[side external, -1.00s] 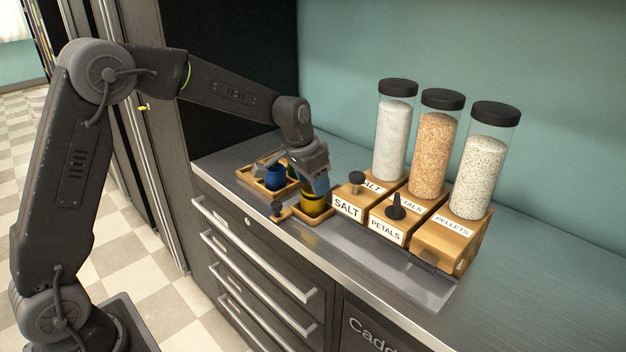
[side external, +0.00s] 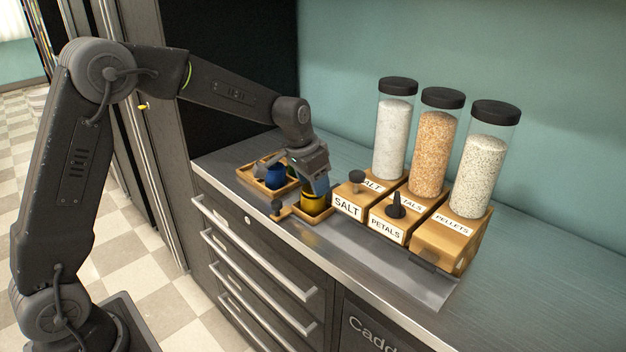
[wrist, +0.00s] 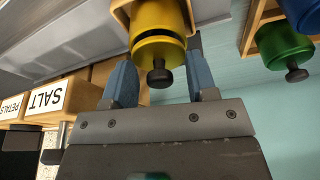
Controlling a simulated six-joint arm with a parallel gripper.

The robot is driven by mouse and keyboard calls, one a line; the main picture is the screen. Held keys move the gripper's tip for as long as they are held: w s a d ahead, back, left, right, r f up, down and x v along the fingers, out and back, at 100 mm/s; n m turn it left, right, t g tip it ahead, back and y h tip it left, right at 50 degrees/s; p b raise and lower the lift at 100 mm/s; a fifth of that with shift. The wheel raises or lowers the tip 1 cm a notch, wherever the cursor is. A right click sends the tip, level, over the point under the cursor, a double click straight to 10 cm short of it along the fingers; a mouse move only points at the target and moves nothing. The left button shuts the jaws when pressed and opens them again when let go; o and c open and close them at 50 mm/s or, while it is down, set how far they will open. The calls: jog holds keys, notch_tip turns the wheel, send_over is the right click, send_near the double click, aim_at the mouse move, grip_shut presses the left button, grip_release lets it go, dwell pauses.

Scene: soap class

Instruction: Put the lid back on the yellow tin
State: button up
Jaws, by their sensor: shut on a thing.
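The yellow tin (side external: 312,203) stands in a small wooden tray (side external: 324,219) near the counter's front edge. In the wrist view, the tin (wrist: 158,14) is at the top centre. Its yellow lid (wrist: 158,48), with a black knob (wrist: 160,75), is at the tin's mouth. A dark band shows between lid and tin, mostly at the right; I cannot tell whether the lid is fully seated. In the side view, my gripper (side external: 318,184) hides most of the lid.
A wooden tray (side external: 251,180) with a blue tin (side external: 275,176) stands to the left; the wrist view also shows a green tin (wrist: 285,46). A black-knobbed object (side external: 278,208) is beside the yellow tin's tray. Dispensers labelled SALT (side external: 347,208), PETALS and PELLETS stand close on the right.

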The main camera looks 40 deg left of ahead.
jog(key=o, duration=1.3)
jog(key=shift+r, duration=0.1)
jog(key=shift+r, duration=3.4)
grip_shut()
jog(key=shift+f, duration=0.25)
